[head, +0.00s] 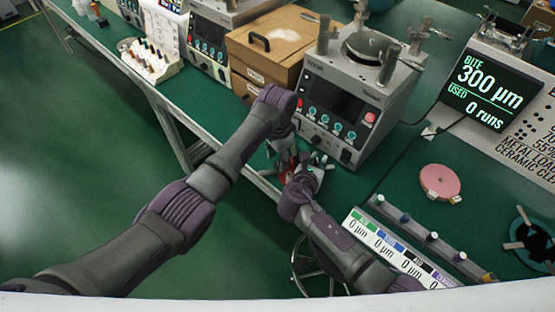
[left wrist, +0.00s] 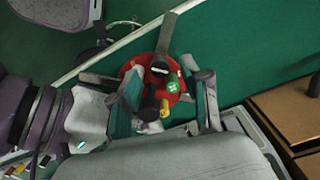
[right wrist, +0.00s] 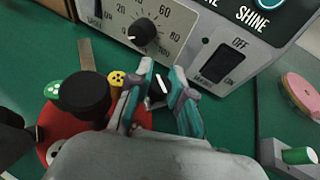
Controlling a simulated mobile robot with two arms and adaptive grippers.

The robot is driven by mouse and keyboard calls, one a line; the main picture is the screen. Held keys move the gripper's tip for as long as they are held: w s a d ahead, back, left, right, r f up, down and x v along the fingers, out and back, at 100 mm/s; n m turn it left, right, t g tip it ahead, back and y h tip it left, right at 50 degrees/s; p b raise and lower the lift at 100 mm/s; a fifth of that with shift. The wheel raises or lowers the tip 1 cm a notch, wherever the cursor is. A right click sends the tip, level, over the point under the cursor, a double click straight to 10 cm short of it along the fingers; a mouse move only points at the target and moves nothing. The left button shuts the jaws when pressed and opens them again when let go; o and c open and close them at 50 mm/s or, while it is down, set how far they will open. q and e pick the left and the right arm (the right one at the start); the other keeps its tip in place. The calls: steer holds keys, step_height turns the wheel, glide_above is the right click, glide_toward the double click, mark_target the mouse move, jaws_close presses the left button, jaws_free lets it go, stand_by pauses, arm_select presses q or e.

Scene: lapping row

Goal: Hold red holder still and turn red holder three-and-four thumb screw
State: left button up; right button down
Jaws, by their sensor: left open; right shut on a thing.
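The red holder (left wrist: 133,68) is a red disc on the green bench in front of the grey machine, with a black knob, a green marked cap (left wrist: 173,82) and a yellow cap on it. It also shows at the left of the right wrist view (right wrist: 45,152). My left gripper (left wrist: 167,88) is open, its fingers apart on either side of the holder in that view. My right gripper (right wrist: 160,90) is shut on a small black part with a white mark, seemingly the thumb screw (right wrist: 157,87), at the holder's side. Fingers hide much of it. Both grippers are small in the head view.
The grey machine (head: 350,85) stands close behind the holder. Wooden boxes (head: 270,45) are left of it. A label strip with knobs (head: 400,250) and a pink disc (head: 441,182) lie to the right. The bench's front edge runs close by.

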mark_target(278, 164)
arm_select(q)
step_height(278, 164, up, 11)
steer(key=shift+f, duration=0.2)
stand_by(0.3)
arm_select(e)
steer(key=c, duration=1)
jaws_free()
